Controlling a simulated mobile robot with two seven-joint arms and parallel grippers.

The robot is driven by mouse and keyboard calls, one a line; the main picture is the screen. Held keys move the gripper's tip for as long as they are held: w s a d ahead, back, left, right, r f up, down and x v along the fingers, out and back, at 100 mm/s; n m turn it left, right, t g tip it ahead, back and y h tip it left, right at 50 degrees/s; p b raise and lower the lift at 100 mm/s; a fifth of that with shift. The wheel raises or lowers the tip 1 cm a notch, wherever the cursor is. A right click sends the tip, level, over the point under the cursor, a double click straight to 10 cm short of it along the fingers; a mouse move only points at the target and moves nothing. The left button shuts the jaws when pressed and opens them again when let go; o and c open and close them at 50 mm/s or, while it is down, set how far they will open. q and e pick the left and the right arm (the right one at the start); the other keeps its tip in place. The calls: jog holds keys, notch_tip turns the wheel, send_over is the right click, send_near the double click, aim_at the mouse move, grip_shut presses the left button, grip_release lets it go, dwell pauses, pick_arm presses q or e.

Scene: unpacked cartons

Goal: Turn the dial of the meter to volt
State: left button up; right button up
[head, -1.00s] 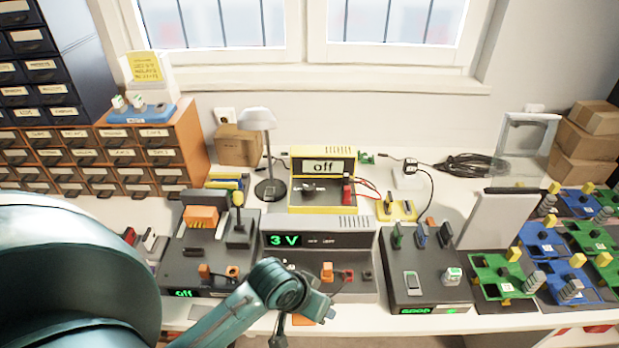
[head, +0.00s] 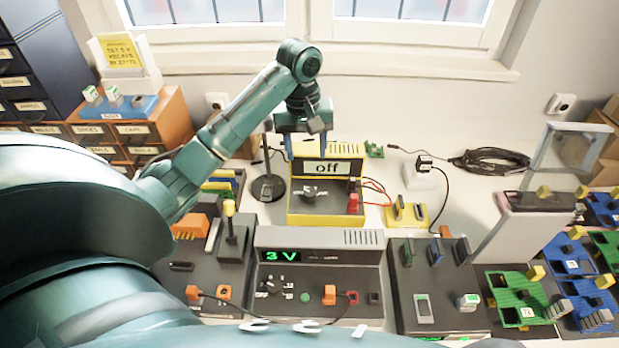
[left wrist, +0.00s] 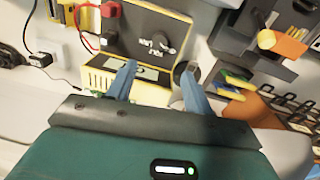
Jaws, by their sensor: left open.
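The yellow meter (head: 352,215) stands at the back of the bench, its display (head: 327,168) reading "off". Its dial (head: 310,192) is a grey knob on the dark front panel; it also shows in the left wrist view (left wrist: 162,42). The small lettering around the dial is too blurred to read surely. My left gripper (head: 305,147) is open and empty, pointing down above the meter's display, behind and above the dial. In the left wrist view its two blue fingers (left wrist: 158,70) are spread, apart from the dial. My right gripper is not in view.
A grey power supply (head: 335,240) showing "3 V" stands in front of the meter. Red leads (head: 376,188) run from the meter's right side near a yellow socket block (head: 407,215). A lamp base (head: 268,187) is close on the left.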

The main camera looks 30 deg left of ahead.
aim_at(310, 191)
pick_arm(q)
jog(key=f, duration=1.3)
jog(key=shift+w+d, duration=0.1)
jog(key=shift+d, duration=0.25)
jog(key=shift+c, duration=0.5)
jog(key=shift+r, duration=0.1)
jog(key=c, duration=0.9)
jog(key=shift+m, duration=0.3)
jog(key=m, duration=1.1)
jog(key=shift+w+g, duration=0.1)
jog(key=shift+g, duration=0.2)
